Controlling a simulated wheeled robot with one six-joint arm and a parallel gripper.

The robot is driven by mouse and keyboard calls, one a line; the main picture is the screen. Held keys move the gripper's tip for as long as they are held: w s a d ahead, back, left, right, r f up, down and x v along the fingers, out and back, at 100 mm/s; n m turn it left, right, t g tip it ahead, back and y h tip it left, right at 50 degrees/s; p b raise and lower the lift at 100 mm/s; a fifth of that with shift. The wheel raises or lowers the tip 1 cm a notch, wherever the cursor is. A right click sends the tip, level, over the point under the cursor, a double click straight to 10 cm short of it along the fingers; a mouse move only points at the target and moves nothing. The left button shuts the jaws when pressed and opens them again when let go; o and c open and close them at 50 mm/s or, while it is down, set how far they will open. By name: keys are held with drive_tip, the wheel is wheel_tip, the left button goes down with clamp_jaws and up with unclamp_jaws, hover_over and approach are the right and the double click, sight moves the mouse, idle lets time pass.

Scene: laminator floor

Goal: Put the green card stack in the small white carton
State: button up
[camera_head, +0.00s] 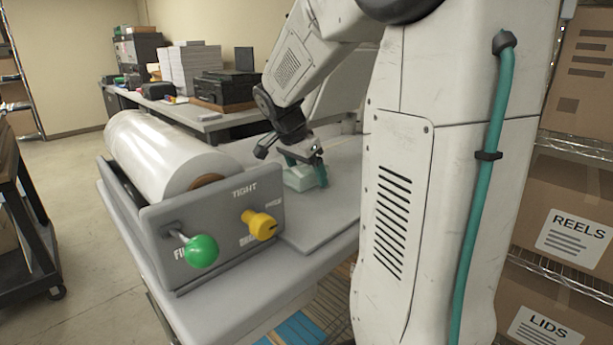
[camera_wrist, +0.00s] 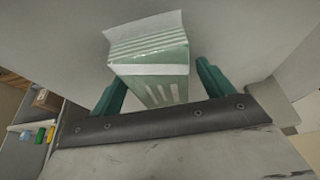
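The green card stack (camera_wrist: 150,75) is pale green with a white band across it and a pale flat piece at its far end in the wrist view. In the head view the stack (camera_head: 298,180) rests on the grey table surface behind the roller machine. My gripper (camera_wrist: 160,85) has its two teal fingers on either side of the stack, with narrow gaps showing. In the head view my gripper (camera_head: 306,172) points down over the stack. The fingers look open, not pressed on it. I cannot make out the small white carton in either view.
The grey machine with a large white roll (camera_head: 165,155), a green knob (camera_head: 201,250) and a yellow knob (camera_head: 260,224) stands left of my gripper. A back bench (camera_head: 200,120) holds paper stacks and a black printer. Shelved cartons (camera_head: 570,240) stand at right.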

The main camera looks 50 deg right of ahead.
sight(307, 168)
drive_tip(key=c, duration=1.2)
wheel_tip(307, 168, up, 10)
drive_tip(key=shift+r, duration=0.25)
